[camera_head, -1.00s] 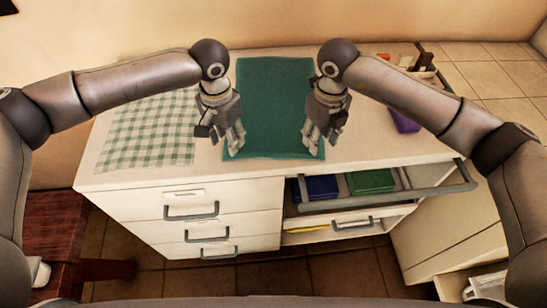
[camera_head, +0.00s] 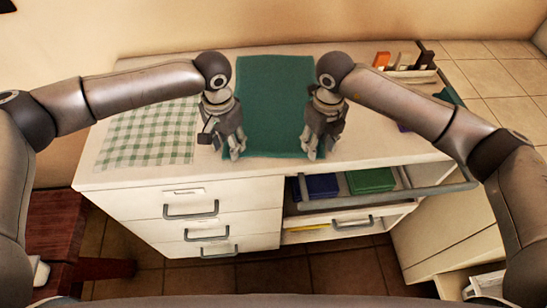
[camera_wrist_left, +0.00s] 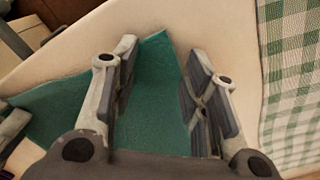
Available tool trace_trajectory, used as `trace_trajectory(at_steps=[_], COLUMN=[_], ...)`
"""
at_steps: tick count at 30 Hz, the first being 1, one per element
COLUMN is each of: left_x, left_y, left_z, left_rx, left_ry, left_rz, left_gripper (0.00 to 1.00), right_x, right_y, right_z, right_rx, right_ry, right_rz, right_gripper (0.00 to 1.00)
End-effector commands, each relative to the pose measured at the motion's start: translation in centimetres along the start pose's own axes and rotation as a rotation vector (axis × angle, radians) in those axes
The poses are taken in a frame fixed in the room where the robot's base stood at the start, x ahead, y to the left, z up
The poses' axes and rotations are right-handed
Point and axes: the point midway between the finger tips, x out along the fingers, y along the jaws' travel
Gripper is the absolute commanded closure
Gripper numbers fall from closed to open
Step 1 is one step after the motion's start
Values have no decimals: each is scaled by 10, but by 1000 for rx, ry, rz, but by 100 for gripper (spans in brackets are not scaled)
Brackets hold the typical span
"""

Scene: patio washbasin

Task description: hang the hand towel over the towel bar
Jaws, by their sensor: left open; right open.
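The hand towel (camera_head: 273,95) is dark green and lies flat on the white counter, its near edge close to the counter's front. The towel bar (camera_head: 430,190) is a grey rail along the front right, before the open shelf. My left gripper (camera_head: 237,153) is open at the towel's near left corner. In the left wrist view the towel (camera_wrist_left: 155,95) shows between the spread fingers of this gripper (camera_wrist_left: 165,85). My right gripper (camera_head: 314,152) is open at the near right corner. Whether the fingers touch the cloth I cannot tell.
A green checked cloth (camera_head: 150,135) lies left of the towel. A caddy (camera_head: 412,74) with upright items stands at the back right. Blue (camera_head: 318,187) and green (camera_head: 370,181) folded cloths lie in the open shelf. Drawers with grey handles (camera_head: 191,212) are below the counter.

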Motion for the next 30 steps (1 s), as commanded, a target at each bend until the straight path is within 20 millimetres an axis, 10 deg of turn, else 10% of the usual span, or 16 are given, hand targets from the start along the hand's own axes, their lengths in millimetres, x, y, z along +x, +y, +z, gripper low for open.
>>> trace_trajectory(at_steps=[19, 30], left_x=[3, 3], left_y=[0, -1], left_z=[1, 1], left_rx=[-1, -1], left_ry=[-4, -4], left_rz=[-1, -2], left_gripper=[99, 100], right_x=[4, 4], right_y=[-1, -1], right_z=[-1, -2], right_rx=[1, 2], right_ry=[5, 7], right_rz=[-2, -3], right_gripper=[99, 100])
